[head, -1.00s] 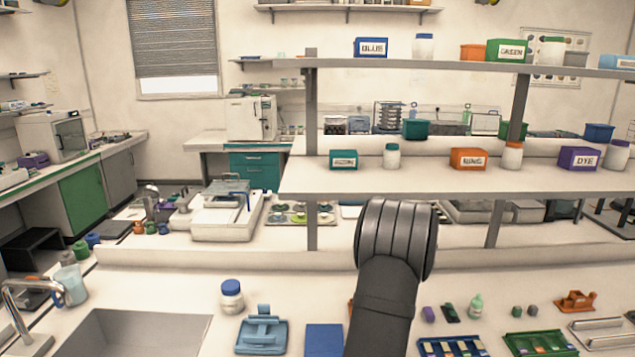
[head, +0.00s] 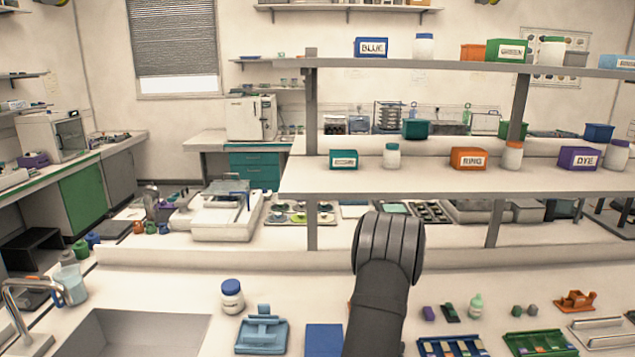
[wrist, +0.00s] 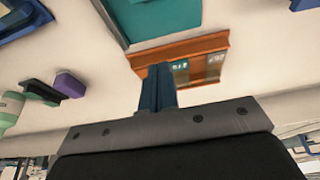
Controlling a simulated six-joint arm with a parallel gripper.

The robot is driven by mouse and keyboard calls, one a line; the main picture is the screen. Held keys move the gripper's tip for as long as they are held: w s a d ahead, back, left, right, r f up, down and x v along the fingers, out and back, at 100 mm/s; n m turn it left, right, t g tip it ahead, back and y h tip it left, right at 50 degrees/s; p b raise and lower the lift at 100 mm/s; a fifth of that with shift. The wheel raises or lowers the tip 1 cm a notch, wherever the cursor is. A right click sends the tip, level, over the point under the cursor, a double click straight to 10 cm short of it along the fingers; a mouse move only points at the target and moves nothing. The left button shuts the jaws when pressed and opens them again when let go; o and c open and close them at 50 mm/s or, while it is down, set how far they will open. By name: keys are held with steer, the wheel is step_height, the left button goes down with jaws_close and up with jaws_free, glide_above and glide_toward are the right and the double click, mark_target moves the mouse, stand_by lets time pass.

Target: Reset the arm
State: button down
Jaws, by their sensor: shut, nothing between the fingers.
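My gripper (wrist: 158,72) shows in the wrist view as a pair of blue fingers pressed together, shut with nothing between them. The fingers overlap the picture of an orange-framed holder (wrist: 185,56) with small teal and silver pieces in it; I cannot tell how far apart they are in height. In the head view my dark grey arm rises from the bottom edge in front of the bench. Its own end hides the gripper there.
A shelf with labelled boxes, such as the orange one (head: 468,159), stands behind the arm.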

steer(key=w, duration=0.2)
steer(key=shift+w, duration=0.35)
steer(key=v, duration=1)
steer(key=s+g, duration=0.2)
steer(key=s, duration=0.5)
steer(key=shift+a+g, duration=0.35)
steer(key=shift+g, duration=0.05)
steer(key=shift+w, duration=0.15)
steer(key=w+t, duration=0.3)
steer(key=w, duration=0.3)
steer(key=x, duration=0.9)
steer(key=shift+w+d, duration=0.15)
steer(key=shift+d, duration=0.2)
steer(key=shift+s+f, duration=0.5)
steer(key=shift+s, duration=0.65)
